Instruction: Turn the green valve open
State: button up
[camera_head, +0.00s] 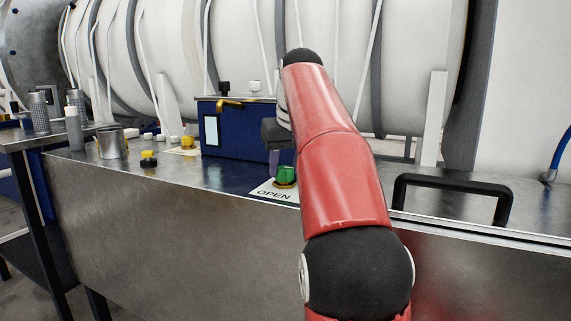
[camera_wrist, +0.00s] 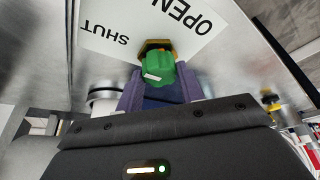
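The green valve (camera_head: 286,174) is a small knob on a yellow and dark base, on the metal bench top beside a white card (camera_head: 272,193) reading OPEN. In the wrist view the valve (camera_wrist: 160,71) carries a white mark on its left part, and the card (camera_wrist: 130,28) reads SHUT at left and OPEN at right. My gripper (camera_wrist: 161,78) has its purple fingers apart, one on each side of the knob, with their tips at its height. I cannot tell whether the fingers press on it. In the head view my arm hides part of the gripper, and a purple finger (camera_head: 273,163) stands close beside the valve.
A blue box (camera_head: 228,138) with a yellow handle stands behind the valve. A black handle (camera_head: 452,185) rises at the right. A large white tank (camera_head: 300,40) fills the back.

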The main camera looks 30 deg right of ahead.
jog(key=shift+c, duration=0.8)
jog(key=shift+r+m+p, duration=0.1)
jog(key=shift+m+p, duration=0.2)
jog(key=shift+p, duration=0.05)
jog(key=m+p, duration=0.1)
jog(key=m+h+p, duration=0.1)
jog(key=shift+a+r+m, duration=0.1)
jog(key=shift+a+m, duration=0.1)
jog(key=shift+m, duration=0.2)
jog(key=m+h+p, duration=0.1)
jog(key=m+p, duration=0.1)
jog(key=m+g+h+p, duration=0.1)
jog(key=m, duration=0.2)
jog(key=shift+w+m+g+p, duration=0.15)
jog(key=shift+m+g+p, duration=0.15)
jog(key=shift+p, duration=0.05)
jog(key=m, duration=0.2)
jog(key=m+g, duration=0.1)
jog(key=m, duration=0.1)
jog(key=shift+w+f+g+h, duration=0.2)
jog(key=shift+g+h, duration=0.1)
jog(key=shift+h, duration=0.1)
jog(key=shift+a+m+g, duration=0.1)
jog(key=shift+m+g, duration=0.7)
jog(key=shift+m, duration=1.7)
